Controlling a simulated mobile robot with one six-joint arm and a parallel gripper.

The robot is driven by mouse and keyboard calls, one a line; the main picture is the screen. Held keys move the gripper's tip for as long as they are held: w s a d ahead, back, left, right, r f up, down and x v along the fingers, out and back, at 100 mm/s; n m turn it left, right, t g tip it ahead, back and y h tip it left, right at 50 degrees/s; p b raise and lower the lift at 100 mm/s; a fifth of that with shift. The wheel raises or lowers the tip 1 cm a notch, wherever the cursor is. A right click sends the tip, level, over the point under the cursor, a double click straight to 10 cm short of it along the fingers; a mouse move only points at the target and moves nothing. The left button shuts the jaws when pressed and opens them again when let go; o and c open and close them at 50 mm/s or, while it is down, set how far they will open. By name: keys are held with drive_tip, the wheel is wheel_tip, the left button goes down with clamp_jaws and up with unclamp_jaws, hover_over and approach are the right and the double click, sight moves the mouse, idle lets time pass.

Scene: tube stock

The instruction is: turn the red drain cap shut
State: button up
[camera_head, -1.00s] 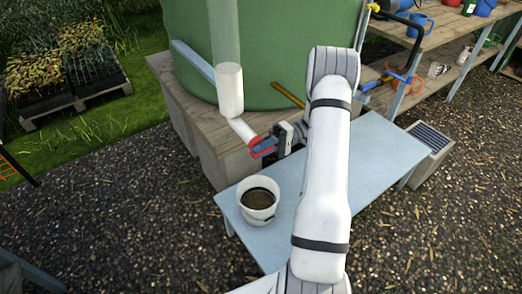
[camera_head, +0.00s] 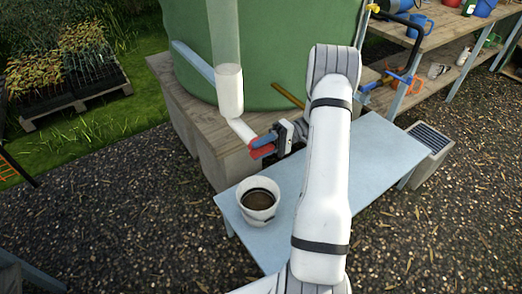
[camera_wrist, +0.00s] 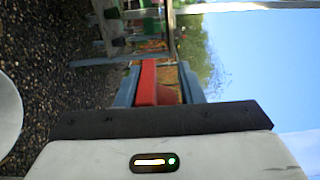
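The red drain cap (camera_head: 261,153) is at the lower end of the white angled pipe (camera_head: 241,129), below the upright clear tube (camera_head: 226,40). My gripper (camera_head: 264,146) is at the cap, its blue fingers lying across it and hiding part of it. In the wrist view the red cap (camera_wrist: 147,84) sits between the two blue fingers of my gripper (camera_wrist: 158,92), which look closed on it. The cap's thread and its seat on the pipe are hidden.
A white bucket (camera_head: 258,217) with dark liquid stands on the blue-grey table (camera_head: 345,185) below the cap. The green tank (camera_head: 275,60) rests on a wooden platform (camera_head: 196,128) behind. A wooden shelf (camera_head: 448,50) with cans stands at the right.

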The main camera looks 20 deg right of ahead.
drive_tip(key=o, duration=1)
wheel_tip(320, 180, up, 6)
drive_tip(key=shift+w+f+p, duration=0.1)
drive_tip(key=shift+f+p, duration=0.1)
drive_tip(key=shift+p, duration=0.15)
drive_tip(key=shift+o, duration=0.2)
drive_tip(key=shift+w+r+p, duration=0.2)
drive_tip(key=shift+r+p, duration=0.2)
drive_tip(key=shift+r, duration=1.6)
drive_tip(key=m+h, duration=0.1)
hover_over(261, 149)
drive_tip(key=shift+t, duration=0.4)
drive_tip(key=f, duration=0.4)
drive_tip(key=shift+w+a+f, duration=0.15)
drive_tip(key=shift+w+f, duration=0.05)
drive_tip(key=shift+f, duration=0.1)
drive_tip(key=shift+w+d+r, duration=0.1)
drive_tip(key=shift+w+d, duration=0.1)
drive_tip(key=shift+d, duration=0.75)
drive_tip(key=shift+w+d, duration=0.15)
drive_tip(key=shift+d, duration=0.8)
drive_tip(key=shift+s+d, duration=0.1)
drive_tip(key=shift+d, duration=0.2)
drive_tip(key=c, duration=1)
drive_tip(key=shift+d, duration=0.2)
drive_tip(key=shift+c, duration=0.2)
drive_tip(key=shift+w+d, duration=0.2)
drive_tip(key=shift+d, duration=0.75)
drive_tip(key=shift+w+d, duration=0.15)
drive_tip(key=shift+d, duration=0.75)
